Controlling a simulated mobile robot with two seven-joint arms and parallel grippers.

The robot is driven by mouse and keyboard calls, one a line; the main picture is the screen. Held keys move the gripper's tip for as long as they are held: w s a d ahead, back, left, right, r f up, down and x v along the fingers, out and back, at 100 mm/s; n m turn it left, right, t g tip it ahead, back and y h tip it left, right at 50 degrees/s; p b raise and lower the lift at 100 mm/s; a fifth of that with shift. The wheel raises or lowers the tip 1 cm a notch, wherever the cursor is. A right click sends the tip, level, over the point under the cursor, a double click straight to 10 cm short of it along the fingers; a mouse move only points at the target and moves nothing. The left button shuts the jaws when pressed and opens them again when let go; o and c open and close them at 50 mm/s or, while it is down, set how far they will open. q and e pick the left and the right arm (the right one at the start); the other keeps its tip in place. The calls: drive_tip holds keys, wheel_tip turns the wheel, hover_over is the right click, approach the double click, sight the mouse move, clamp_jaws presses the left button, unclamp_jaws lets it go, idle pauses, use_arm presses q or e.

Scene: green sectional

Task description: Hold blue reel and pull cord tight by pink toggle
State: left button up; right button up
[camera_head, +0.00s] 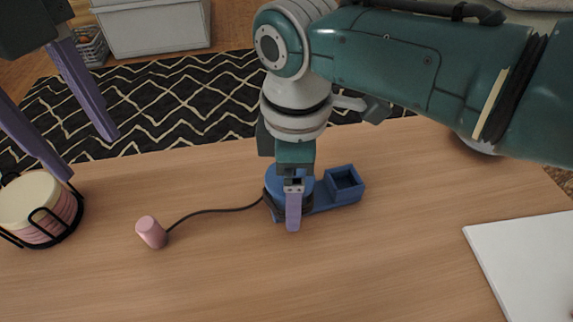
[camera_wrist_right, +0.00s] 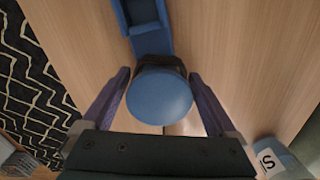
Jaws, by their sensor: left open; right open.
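The blue reel (camera_head: 275,183) sits on a blue base on the wooden table, with dark cord wound around it. It also shows in the right wrist view (camera_wrist_right: 160,97), between the open fingers of my right gripper (camera_wrist_right: 160,108). My right gripper (camera_head: 293,200) is over the reel in the head view, with one finger in front of it. The dark cord (camera_head: 212,211) runs slackly left from the reel to the pink toggle (camera_head: 151,232), which lies on the table. My left gripper (camera_head: 88,150) is open and empty, above the table at the upper left, apart from the toggle.
A black wire holder (camera_head: 40,242) with pink and cream round pieces stands at the left edge. A blue square tray (camera_head: 345,184) adjoins the reel's base. A white board (camera_head: 530,262) lies at the right. The front middle of the table is clear.

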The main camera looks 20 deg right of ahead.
drive_tip(key=c, duration=1.1)
drive_tip(key=shift+c, duration=0.2)
idle(0.4)
